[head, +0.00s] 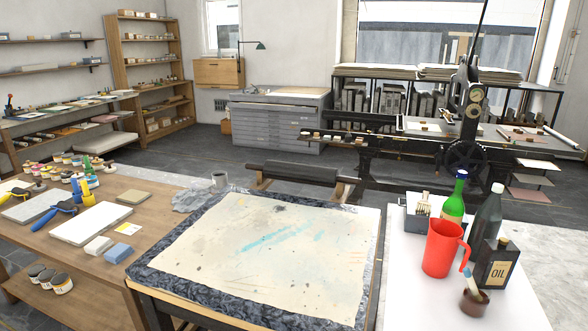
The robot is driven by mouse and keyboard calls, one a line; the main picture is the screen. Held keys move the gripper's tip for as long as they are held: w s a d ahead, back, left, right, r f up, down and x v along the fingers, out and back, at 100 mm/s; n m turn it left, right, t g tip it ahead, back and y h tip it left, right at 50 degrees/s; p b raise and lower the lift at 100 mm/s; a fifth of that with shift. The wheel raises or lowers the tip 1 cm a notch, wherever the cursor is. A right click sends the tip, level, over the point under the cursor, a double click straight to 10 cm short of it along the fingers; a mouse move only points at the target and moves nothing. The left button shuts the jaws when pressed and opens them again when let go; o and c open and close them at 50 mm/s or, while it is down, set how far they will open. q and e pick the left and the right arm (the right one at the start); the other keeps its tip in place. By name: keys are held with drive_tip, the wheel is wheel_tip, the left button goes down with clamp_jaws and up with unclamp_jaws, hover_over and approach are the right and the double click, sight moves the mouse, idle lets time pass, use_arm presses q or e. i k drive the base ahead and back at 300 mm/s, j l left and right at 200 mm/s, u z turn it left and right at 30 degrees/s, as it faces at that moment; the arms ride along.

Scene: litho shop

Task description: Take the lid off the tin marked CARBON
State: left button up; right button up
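Several small tins and jars stand at the back left of the wooden table (150,199); one of them is a small tin (30,167). Three more tins stand on the shelf below it, the nearest a white-labelled tin (62,284) with a dark top. The labels are too small to read, so I cannot tell which tin is marked CARBON. Neither of my grippers is in view.
On the right white table stand a red jug (441,249), a green bottle (454,203), a black OIL can (497,266) and a brown pot (473,303). A press (468,140) stands behind.

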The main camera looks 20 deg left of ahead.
sight(67, 172)
drive_tip(key=j, duration=0.75)
drive_tip(key=j+u, duration=0.1)
drive_tip(key=j, duration=0.7)
drive_tip(key=i+j, duration=0.1)
drive_tip(key=j, duration=0.65)
drive_tip(key=j+u, duration=0.1)
drive_tip(key=j, duration=0.7)
drive_tip(key=i+j, duration=0.1)
drive_tip(key=j, duration=0.65)
drive_tip(key=i+j, duration=0.1)
drive_tip(key=j, duration=0.65)
drive_tip(key=i+j+u, duration=0.1)
drive_tip(key=j, duration=0.7)
drive_tip(key=k+j, duration=0.1)
drive_tip(key=j, duration=0.45)
drive_tip(key=k+j, duration=0.1)
drive_tip(key=j, duration=0.4)
drive_tip(key=k+j, duration=0.1)
drive_tip(key=j, duration=0.45)
drive_tip(key=k+j+u, duration=0.1)
drive_tip(key=j, duration=0.4)
